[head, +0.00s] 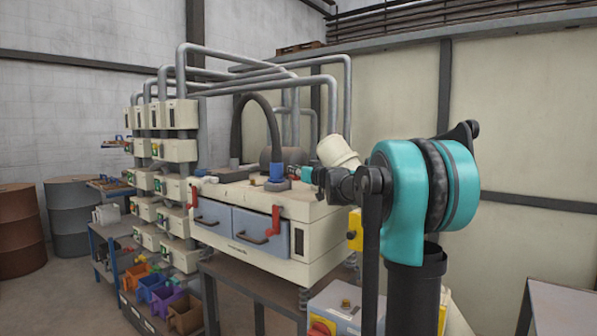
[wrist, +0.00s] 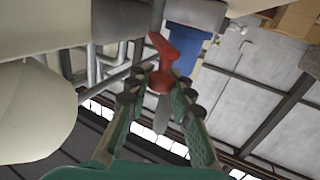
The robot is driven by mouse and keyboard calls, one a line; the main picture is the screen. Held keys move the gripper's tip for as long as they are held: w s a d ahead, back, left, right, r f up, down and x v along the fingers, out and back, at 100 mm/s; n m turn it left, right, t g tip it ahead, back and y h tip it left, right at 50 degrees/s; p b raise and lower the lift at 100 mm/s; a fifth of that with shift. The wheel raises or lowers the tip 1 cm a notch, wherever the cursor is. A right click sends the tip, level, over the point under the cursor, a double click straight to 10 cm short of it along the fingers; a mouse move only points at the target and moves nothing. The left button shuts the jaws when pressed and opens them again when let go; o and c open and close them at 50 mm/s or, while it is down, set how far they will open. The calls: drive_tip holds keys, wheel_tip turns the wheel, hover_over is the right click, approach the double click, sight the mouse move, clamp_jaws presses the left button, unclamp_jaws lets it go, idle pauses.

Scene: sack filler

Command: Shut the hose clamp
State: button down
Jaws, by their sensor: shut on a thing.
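The hose clamp shows in the wrist view as a red lever (wrist: 163,60) in front of a blue hose cuff (wrist: 190,28). My gripper (wrist: 157,88) has its green fingers closed on the red lever from both sides. The upper end of the lever sticks out beyond the fingertips. In the head view my gripper (head: 318,175) is at the top of the cream machine, beside the blue cuff (head: 277,172) of a dark bent hose (head: 262,102). The lever is too small to make out there, and my wrist hides part of that area.
The cream machine (head: 322,232) has two grey-blue drawers (head: 250,228) with red latches (head: 275,220) on its front. Shelves with coloured bins (head: 165,300) stand at left, with drums (head: 72,215) behind. A grey table (head: 565,305) is at lower right. Pipes run overhead.

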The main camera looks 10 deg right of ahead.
idle(0.3)
drive_tip(key=c, duration=1.3)
unclamp_jaws()
drive_tip(key=v, duration=1.2)
drive_tip(key=shift+a, duration=0.15)
